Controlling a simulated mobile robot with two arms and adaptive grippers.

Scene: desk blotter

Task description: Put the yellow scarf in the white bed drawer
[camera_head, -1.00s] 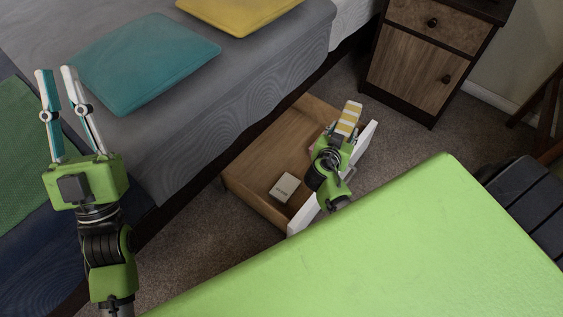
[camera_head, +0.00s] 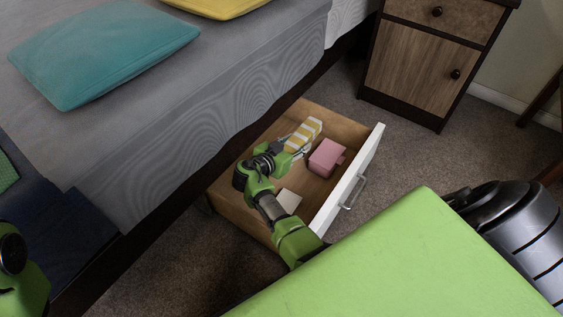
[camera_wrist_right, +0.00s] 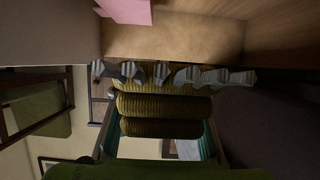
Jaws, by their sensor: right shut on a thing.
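The yellow scarf (camera_head: 303,136), folded with white stripes, is in my right gripper (camera_head: 292,147). My right gripper is shut on it, over the inside of the open bed drawer. The drawer has a white front (camera_head: 349,182) with a metal handle and wooden inner walls. I cannot tell whether the scarf touches the drawer floor. In the right wrist view the scarf (camera_wrist_right: 163,106) shows as ribbed yellow folds between the fingers. My left gripper is not in view.
A pink box (camera_head: 326,157) and a small whitish box (camera_head: 288,201) lie in the drawer. The bed (camera_head: 200,110) with a teal pillow (camera_head: 105,45) stands at the left. A wooden nightstand (camera_head: 417,65) stands at the back right, with bare carpet between.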

